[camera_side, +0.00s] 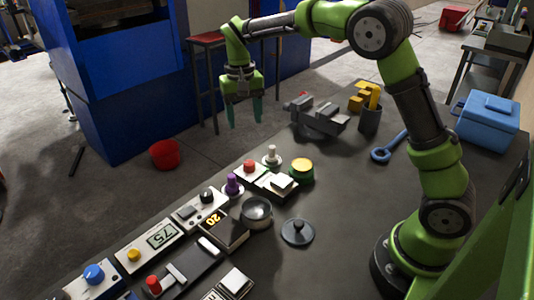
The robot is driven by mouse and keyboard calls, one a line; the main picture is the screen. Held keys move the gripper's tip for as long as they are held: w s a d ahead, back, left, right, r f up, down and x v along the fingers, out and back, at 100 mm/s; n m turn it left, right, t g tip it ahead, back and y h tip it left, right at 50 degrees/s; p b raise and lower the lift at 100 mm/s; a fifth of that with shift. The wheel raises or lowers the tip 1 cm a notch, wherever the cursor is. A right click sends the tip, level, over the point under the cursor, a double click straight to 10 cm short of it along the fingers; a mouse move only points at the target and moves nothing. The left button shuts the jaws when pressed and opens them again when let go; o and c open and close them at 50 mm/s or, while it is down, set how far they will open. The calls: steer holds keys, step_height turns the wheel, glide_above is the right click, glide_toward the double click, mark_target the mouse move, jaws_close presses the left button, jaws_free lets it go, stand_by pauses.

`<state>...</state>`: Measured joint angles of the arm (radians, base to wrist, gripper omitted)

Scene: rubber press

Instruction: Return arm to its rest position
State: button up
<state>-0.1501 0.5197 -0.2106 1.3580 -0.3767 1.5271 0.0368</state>
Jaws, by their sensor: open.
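My gripper (243,113) hangs at the end of my green arm, pointing down, with its two teal fingers apart and nothing between them. It is at the upper middle of the side view, near the far edge of the dark table (345,225). It is up and to the left of the grey vise-like block (317,116) and is not touching anything that I can see. My arm reaches from its base at the lower right, up and across to the left.
A blue wrench (388,147) and blue cooler (487,121) are at right.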

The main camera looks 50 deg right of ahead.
steer(key=s+a+r+n+t+y, duration=0.1)
steer(key=s+r+t, duration=0.2)
steer(key=s, duration=0.9)
steer(key=s+a+r+n+t+y, duration=0.1)
steer(key=s+a+r+t, duration=0.1)
steer(key=s, duration=1)
steer(key=shift+a+r+t, duration=0.3)
steer(key=shift+r+t, duration=0.55)
steer(key=shift+t, duration=0.35)
